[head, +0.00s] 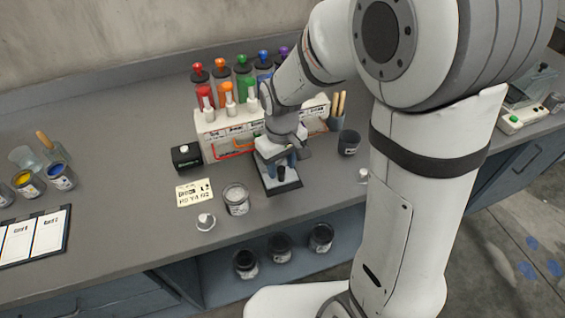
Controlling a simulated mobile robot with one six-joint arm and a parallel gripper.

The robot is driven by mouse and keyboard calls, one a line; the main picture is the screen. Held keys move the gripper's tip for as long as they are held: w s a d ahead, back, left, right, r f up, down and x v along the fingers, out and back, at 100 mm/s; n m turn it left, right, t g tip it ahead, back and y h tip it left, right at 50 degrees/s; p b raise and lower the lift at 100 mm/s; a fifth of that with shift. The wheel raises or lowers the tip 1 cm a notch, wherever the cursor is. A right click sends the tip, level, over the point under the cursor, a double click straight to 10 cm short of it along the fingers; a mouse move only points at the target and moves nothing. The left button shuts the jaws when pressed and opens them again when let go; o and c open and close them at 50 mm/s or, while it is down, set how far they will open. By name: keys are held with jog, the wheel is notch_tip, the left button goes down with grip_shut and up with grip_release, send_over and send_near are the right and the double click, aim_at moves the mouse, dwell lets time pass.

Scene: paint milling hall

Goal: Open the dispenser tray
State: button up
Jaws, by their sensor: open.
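The white dispenser (222,128) stands at the back of the bench, with several coloured pump bottles (225,92) on and behind it. Its front carries a red handle (236,154) and an orange handle at the left. A dark tray (284,188) sticks out in front of it, with a small dark object on it. My gripper (283,167) is in front of the dispenser, above the dark tray, pointing down and open. My arm hides the dispenser's middle. I cannot tell whether the gripper touches anything.
A metal can (236,199), a label card (194,193) and a black box (186,156) stand to the left. A dark cup (349,142) stands to the right. Dark cans (281,246) sit on the shelf below.

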jog(key=shift+c, duration=0.4)
grip_shut()
